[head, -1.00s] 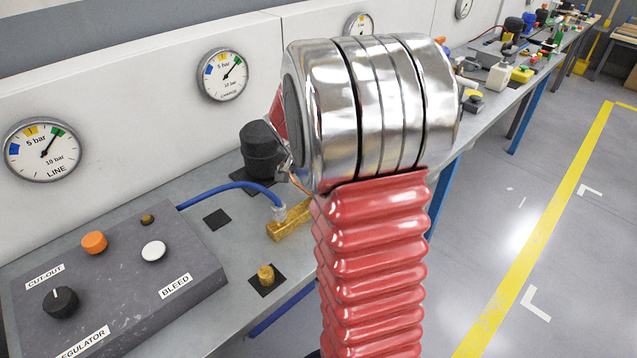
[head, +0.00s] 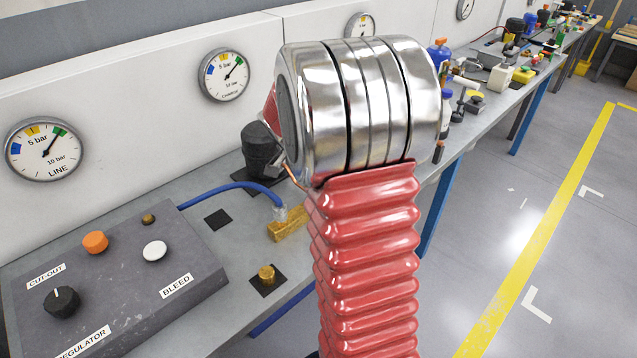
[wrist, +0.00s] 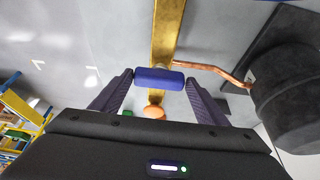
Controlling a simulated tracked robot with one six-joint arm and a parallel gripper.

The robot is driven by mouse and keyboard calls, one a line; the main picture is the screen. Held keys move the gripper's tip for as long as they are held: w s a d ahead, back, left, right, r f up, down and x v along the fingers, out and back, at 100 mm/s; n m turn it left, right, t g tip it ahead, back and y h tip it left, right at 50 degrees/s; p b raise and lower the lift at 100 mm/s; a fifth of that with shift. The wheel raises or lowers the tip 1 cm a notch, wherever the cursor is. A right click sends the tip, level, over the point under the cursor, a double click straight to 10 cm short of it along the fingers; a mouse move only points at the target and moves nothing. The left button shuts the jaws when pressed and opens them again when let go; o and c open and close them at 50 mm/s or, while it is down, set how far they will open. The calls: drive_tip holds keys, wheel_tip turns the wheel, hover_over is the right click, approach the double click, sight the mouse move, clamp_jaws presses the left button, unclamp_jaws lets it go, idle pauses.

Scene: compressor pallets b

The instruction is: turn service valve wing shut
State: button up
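In the wrist view a blue valve wing (wrist: 158,78) lies crosswise over a brass bar (wrist: 165,35), its length running from one finger towards the other. My gripper (wrist: 160,77) is open, with one dark ribbed fingertip close to each end of the wing. I cannot tell whether the fingers touch it. An orange round part (wrist: 154,112) shows below the wing, between the fingers. A copper pipe (wrist: 215,72) runs from the brass bar to a black compressor (wrist: 290,95). In the head view my arm hides the wing and my gripper; the compressor (head: 262,150) is partly covered.
A grey control box (head: 115,275) with knobs stands at the bench's left. A blue hose (head: 225,188) runs from it to a brass block (head: 287,228). A small brass fitting (head: 266,275) sits nearby. Bottles and tools crowd the bench further right. The floor at right is clear.

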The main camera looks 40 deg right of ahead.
drive_tip(key=shift+o, duration=1.4)
drive_tip(key=shift+r, duration=0.1)
drive_tip(key=v, duration=1.3)
drive_tip(key=shift+a+r, duration=0.2)
